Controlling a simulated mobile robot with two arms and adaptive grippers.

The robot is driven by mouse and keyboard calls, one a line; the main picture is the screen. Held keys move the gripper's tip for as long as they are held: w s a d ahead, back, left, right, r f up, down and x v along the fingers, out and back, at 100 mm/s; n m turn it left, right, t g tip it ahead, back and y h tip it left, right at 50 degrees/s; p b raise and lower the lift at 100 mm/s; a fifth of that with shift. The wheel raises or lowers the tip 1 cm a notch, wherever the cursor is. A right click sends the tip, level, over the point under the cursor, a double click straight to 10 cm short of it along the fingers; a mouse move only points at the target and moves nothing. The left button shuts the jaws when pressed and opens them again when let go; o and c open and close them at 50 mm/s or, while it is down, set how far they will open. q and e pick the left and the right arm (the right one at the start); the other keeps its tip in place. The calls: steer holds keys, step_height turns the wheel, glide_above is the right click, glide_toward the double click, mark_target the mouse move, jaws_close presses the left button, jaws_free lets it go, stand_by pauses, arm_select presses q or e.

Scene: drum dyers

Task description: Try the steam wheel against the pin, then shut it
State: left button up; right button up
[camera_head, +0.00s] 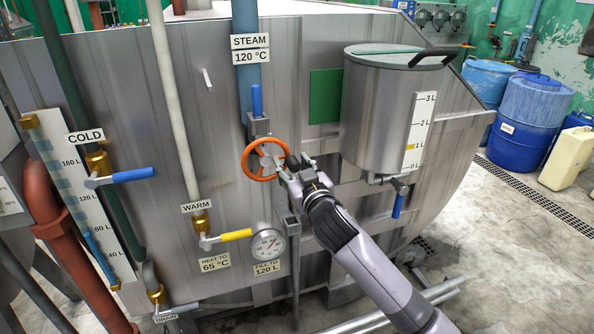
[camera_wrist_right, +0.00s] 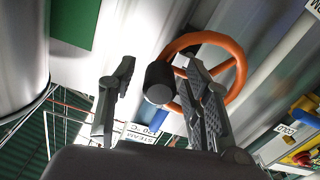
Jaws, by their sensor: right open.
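The orange steam wheel (camera_head: 252,150) is on the vat front, below the blue pipe labelled STEAM 120 °C (camera_head: 249,56). A small upright blue handle (camera_head: 257,100) sits just above it; I cannot tell whether this is the pin. My right gripper (camera_head: 287,169) is at the wheel's right side. In the right wrist view the gripper (camera_wrist_right: 161,68) is open, with the wheel (camera_wrist_right: 235,60) beyond it. The wheel's dark knob (camera_wrist_right: 159,83) shows between the fingers, with no clear grip on it. One finger overlaps the rim. My left gripper is out of view.
Below the wheel are a dial gauge (camera_head: 268,245) and a yellow WARM lever (camera_head: 236,235). A blue COLD lever (camera_head: 133,175) is at left. Blue drums (camera_head: 530,115) stand at far right.

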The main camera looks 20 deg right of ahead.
steer(key=s, duration=1.2)
steer(key=shift+d, duration=0.2)
step_height(320, 180, down, 26)
steer(key=w+d+g, duration=0.2)
steer(key=d+g, duration=0.1)
steer(key=g, duration=0.2)
steer(key=s+f+g, duration=0.1)
steer(key=s+f, duration=0.2)
steer(key=f, duration=0.3)
steer(key=s+d+f+g+h, duration=0.1)
steer(key=s+f, duration=0.1)
steer(key=f, duration=0.4)
steer(key=s+f+g, duration=0.1)
steer(key=s+f, duration=0.2)
steer(key=f, duration=0.2)
steer(key=s+f+g, duration=0.7)
steer(key=s+f, duration=1.7)
steer(key=s, duration=0.5)
steer(key=s+f+g, duration=0.2)
steer(key=s+f, duration=0.1)
steer(key=s, duration=1)
steer(key=shift+s+a+f, duration=0.15)
steer(key=shift+a+f, duration=0.2)
steer(key=shift+f, duration=0.05)
